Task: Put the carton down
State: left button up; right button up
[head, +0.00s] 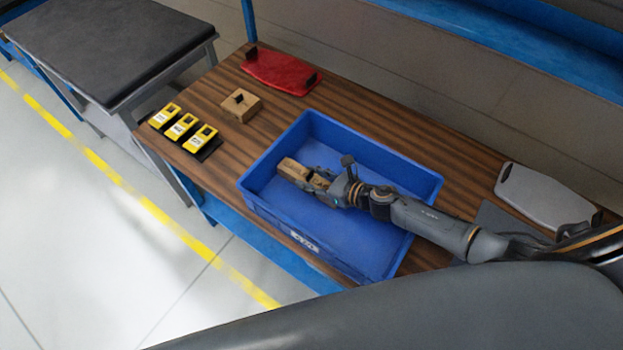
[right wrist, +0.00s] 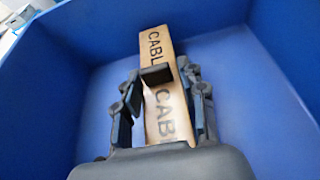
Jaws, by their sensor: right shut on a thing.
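A brown cardboard carton (head: 292,169) is in the grip of my right gripper (head: 318,183), over the inside of the blue crate (head: 420,186). I cannot tell whether the carton touches the crate floor. My left gripper is not in view.
The crate stands on a wooden bench (head: 215,85). A brown box (head: 240,106), a red panel (head: 281,72), several yellow devices (head: 182,126) on a black holder and a grey panel (head: 545,196) lie around it. A dark-topped table (head: 110,45) stands at the upper left.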

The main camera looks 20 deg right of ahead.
jog(key=shift+f, duration=0.15)
jog(key=o, duration=1.3)
jog(key=shift+o, duration=0.2)
jog(key=shift+r, duration=0.3)
jog(key=shift+s+d, duration=0.25)
jog(key=b+v, duration=0.2)
jog(key=v, duration=0.8)
jog(key=shift+s+d, duration=0.15)
jog(key=shift+s, duration=0.05)
jog(key=shift+s+d+r+b, duration=0.2)
jog(key=shift+s+r+b, duration=0.05)
jog(key=shift+r+b, duration=0.05)
